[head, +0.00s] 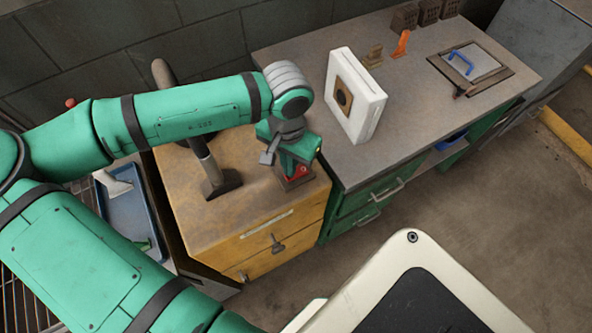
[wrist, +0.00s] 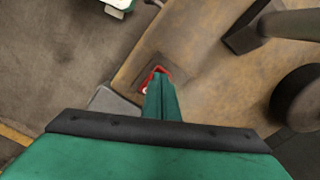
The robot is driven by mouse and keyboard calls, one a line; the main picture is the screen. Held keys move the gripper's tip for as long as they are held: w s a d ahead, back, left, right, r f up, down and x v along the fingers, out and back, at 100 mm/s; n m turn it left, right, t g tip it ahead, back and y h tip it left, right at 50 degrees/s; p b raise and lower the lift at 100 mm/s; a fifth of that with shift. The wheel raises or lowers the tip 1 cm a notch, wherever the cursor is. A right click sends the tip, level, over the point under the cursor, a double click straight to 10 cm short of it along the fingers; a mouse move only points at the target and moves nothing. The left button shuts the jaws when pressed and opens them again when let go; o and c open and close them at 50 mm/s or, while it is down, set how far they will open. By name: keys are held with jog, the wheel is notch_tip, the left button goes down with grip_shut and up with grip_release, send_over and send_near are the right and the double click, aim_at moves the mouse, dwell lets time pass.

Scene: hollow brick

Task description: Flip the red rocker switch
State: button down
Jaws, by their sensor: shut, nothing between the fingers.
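The red rocker switch (head: 302,171) sits in a dark square base (head: 294,183) on the top of the yellow cabinet, near its front right corner. My gripper (head: 289,164) is shut and empty, pointing down right over the switch and hiding part of it. In the wrist view, my shut fingers (wrist: 160,84) cover the middle of the switch. Red edges of the switch (wrist: 158,69) show past the fingertips, with a small white mark on its left side. I cannot tell whether the fingers touch it.
A large dark lever (head: 205,158) stands left of the switch on the yellow cabinet (head: 255,222). To the right, a grey bench (head: 350,165) holds a white box (head: 362,115), an orange piece (head: 401,44) and a panel with a blue handle (head: 460,62). Floor is clear in front.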

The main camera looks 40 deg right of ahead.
jog(key=shift+f, duration=0.5)
dwell(0.3)
jog(key=shift+r, duration=3.5)
